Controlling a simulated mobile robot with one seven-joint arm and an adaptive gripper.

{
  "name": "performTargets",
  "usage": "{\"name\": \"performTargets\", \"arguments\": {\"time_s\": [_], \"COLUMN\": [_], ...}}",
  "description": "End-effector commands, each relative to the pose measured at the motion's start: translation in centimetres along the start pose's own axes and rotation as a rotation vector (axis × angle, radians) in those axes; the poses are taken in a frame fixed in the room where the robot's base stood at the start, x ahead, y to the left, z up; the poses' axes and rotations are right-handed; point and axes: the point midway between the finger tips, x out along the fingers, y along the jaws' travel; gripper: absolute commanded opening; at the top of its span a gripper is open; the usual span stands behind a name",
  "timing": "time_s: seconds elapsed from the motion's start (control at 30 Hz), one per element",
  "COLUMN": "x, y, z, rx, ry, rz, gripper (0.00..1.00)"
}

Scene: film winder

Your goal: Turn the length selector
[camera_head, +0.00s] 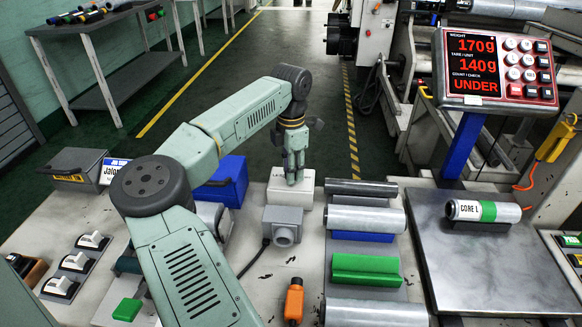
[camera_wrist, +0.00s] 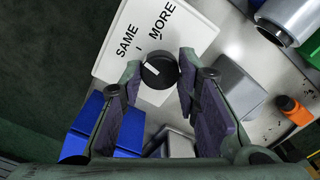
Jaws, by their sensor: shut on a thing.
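The length selector is a round black knob (camera_wrist: 160,72) with a white pointer mark. It sits on a white plate (camera_wrist: 118,60) printed with SAME and MORE in the wrist view. The pointer mark lies on the side of the knob towards the word SAME. My gripper (camera_head: 293,181) reaches straight down over the white box (camera_head: 292,194) in the head view. Its two fingers stand on either side of the knob in the wrist view, shut on it. In the head view the fingers mostly hide the knob.
A blue bin (camera_head: 230,181) stands left of the white box and a grey box (camera_head: 282,225) stands in front. Rollers and a green block (camera_head: 366,269) lie to the right. A display (camera_head: 490,70) reads 170g, 140g and UNDER above a core (camera_head: 483,211) on the metal plate.

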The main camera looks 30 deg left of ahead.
Motion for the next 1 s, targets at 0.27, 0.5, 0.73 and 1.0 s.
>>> {"name": "performTargets", "arguments": {"time_s": [0.27,0.5,0.73,1.0], "x": [-0.16,-0.14,-0.1,-0.08], "y": [-0.02,-0.01,0.02,0.03], "z": [0.02,0.01,0.04,0.06], "rx": [0.249,0.475,0.666,0.821], "ry": [0.0,0.001,0.0,0.0], "rz": [0.0,-0.001,0.0,0.0], "gripper": [0.01,0.01,0.01,0.01]}}
